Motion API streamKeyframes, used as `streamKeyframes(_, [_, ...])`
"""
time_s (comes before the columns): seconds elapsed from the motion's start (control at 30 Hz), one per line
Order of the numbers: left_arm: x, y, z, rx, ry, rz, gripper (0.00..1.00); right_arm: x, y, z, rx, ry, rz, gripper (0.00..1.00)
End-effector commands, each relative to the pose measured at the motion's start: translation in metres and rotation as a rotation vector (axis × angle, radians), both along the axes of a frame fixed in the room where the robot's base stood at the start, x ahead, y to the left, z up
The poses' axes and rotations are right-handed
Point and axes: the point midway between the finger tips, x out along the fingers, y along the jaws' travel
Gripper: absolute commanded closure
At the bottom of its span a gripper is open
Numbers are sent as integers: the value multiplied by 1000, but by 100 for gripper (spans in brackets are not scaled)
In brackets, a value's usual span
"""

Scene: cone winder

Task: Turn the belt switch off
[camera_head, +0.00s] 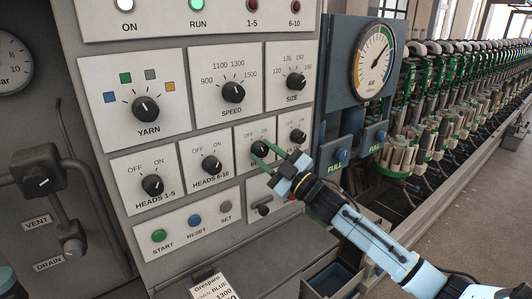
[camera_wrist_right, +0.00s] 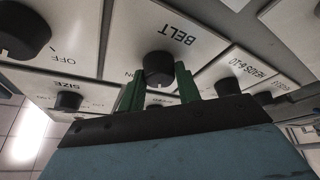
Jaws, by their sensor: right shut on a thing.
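The belt switch (camera_head: 260,148) is a round black knob on a white plate, third in the lower row of the grey panel. Its plate reads BELT in the right wrist view, where the knob (camera_wrist_right: 158,66) shows upside down. My right gripper (camera_head: 261,155) has its green fingers on either side of this knob, shut on it. The fingers (camera_wrist_right: 161,88) also show around the knob in the right wrist view. The knob's pointer is not clear, so I cannot tell its setting. My left gripper is out of view.
The heads 6-10 knob (camera_head: 212,164) is close on the left, and another small knob (camera_head: 298,136) on the right. The speed knob (camera_head: 233,92) and size knob (camera_head: 296,81) are above. A round gauge (camera_head: 372,62) is at right. The run lamp (camera_head: 197,4) glows green.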

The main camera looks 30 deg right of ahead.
Motion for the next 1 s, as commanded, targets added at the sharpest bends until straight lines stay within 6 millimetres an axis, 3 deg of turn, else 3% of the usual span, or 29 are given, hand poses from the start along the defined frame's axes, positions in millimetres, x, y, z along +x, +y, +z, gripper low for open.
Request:
streamKeyframes(0.7, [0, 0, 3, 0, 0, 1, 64, 0, -1, 0, -84, -8, -1, 90])
streamKeyframes(0.73, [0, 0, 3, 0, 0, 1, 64, 0, -1, 1, -84, -8, -1, 66])
streamKeyframes(0.9, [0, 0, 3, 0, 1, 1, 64, 0, -1, 1, -83, -8, -1, 45])
streamKeyframes(1.0, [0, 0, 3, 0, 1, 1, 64, 0, -1, 0, -82, -8, -1, 45])
